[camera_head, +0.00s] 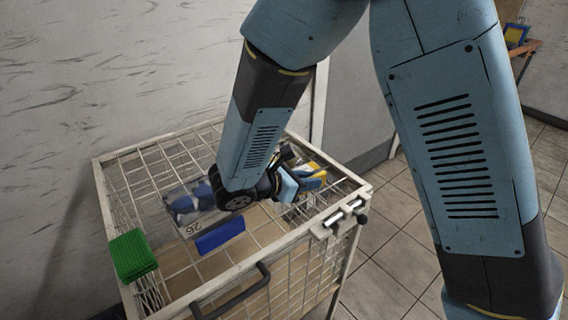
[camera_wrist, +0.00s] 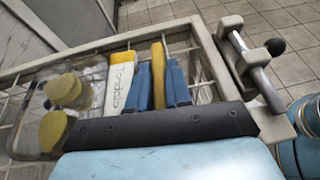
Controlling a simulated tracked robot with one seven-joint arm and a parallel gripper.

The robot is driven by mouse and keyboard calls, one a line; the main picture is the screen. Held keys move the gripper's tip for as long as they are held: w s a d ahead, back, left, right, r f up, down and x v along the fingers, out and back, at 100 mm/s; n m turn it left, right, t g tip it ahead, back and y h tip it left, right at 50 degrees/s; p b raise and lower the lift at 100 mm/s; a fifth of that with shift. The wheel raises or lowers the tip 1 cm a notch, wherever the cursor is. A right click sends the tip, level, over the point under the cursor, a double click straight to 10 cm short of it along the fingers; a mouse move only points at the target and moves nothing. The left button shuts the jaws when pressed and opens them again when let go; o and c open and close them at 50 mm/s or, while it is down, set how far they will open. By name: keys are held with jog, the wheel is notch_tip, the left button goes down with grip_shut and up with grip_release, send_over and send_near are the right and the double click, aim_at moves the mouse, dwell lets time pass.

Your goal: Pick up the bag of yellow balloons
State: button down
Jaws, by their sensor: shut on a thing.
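The bag of yellow balloons (camera_wrist: 60,105) shows in the wrist view as a clear pack with yellow balloons. Its white and yellow header (camera_wrist: 118,82) lies beside my blue fingers. My gripper (camera_wrist: 158,85) is shut, with a yellow strip between the fingertips that looks like part of this bag's header. In the head view my gripper (camera_head: 300,183) is over the right part of the wire cage, with some yellow showing around it. My arm and wrist hide most of the bag there.
The pale wire cage (camera_head: 172,138) has a latch (camera_head: 340,218) at its right corner and a dark handle (camera_head: 232,297) in front. A bag of blue balloons (camera_head: 185,207) lies left of my wrist. A wall stands behind.

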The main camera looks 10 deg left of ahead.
jog(key=shift+r, duration=0.1)
jog(key=shift+r, duration=0.55)
jog(key=s+d+r, duration=0.7)
jog(key=s+r, duration=0.4)
jog(key=s, duration=0.1)
jog(key=shift+r, duration=0.4)
